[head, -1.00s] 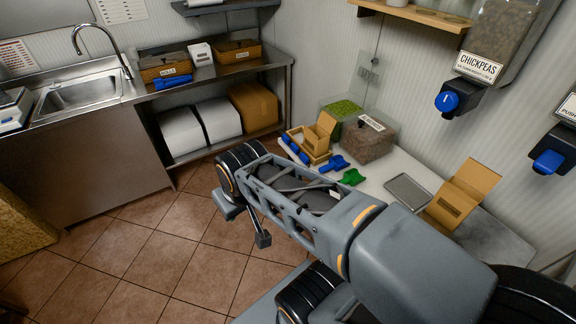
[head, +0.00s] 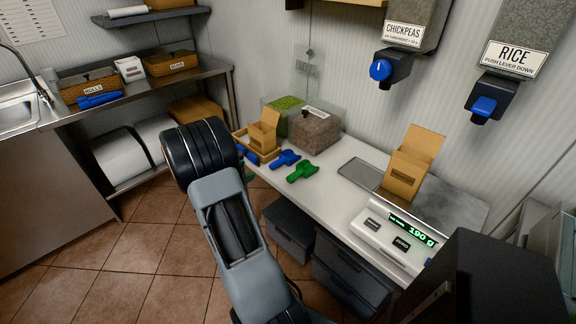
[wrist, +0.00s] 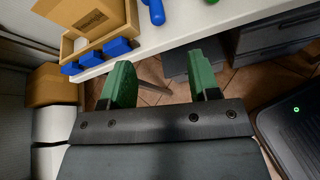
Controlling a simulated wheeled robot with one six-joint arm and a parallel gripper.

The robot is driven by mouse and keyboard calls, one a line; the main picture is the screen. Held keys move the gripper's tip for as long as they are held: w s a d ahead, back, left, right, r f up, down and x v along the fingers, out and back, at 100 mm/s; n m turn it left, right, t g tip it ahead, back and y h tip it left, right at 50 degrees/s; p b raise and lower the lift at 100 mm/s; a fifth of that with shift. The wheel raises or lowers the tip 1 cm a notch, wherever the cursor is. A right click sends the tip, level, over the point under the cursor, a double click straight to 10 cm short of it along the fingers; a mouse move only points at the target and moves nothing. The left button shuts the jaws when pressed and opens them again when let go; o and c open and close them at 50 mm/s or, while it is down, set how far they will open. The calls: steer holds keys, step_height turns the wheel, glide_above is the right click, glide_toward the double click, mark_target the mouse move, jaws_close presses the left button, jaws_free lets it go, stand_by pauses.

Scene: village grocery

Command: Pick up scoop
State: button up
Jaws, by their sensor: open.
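A blue scoop (head: 285,159) and a green scoop (head: 302,171) lie apart near the front edge of the white counter. More blue pieces (head: 248,155) show at the wooden tray, partly hidden by my arm. Another blue scoop (head: 100,100) lies before the rolls basket on the far steel shelf. In the wrist view, several blue handle ends (wrist: 117,46) stick out of the tray, and a blue handle (wrist: 155,12) shows at the top edge. My gripper (wrist: 162,82) is open and empty, its green fingers apart over the floor beside the counter edge. My arm mostly hides it in the head view.
The wooden tray (head: 243,143) holds a cardboard box. Clear bins (head: 318,133) stand behind the scoops. A metal tray (head: 360,172), an open carton (head: 404,175) and a scale (head: 385,240) stand to the right. Dark drawers (head: 290,232) are under the counter.

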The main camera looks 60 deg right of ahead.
steer(key=n, duration=0.1)
glide_toward(273, 164)
steer(key=d+f, duration=0.1)
steer(key=s+d+f, duration=0.1)
steer(key=d, duration=0.1)
steer(key=shift+d+h, duration=0.1)
steer(key=shift+h, duration=0.2)
steer(key=shift+x, duration=3.05)
steer(key=shift+w+f, duration=0.1)
steer(key=shift+f, duration=0.05)
steer(key=shift+c, duration=0.4)
jaws_close()
steer(key=shift+r, duration=0.65)
steer(key=s+a+r, duration=0.7)
steer(key=a+r, duration=0.4)
steer(key=a, duration=0.1)
steer(key=shift+r, duration=0.4)
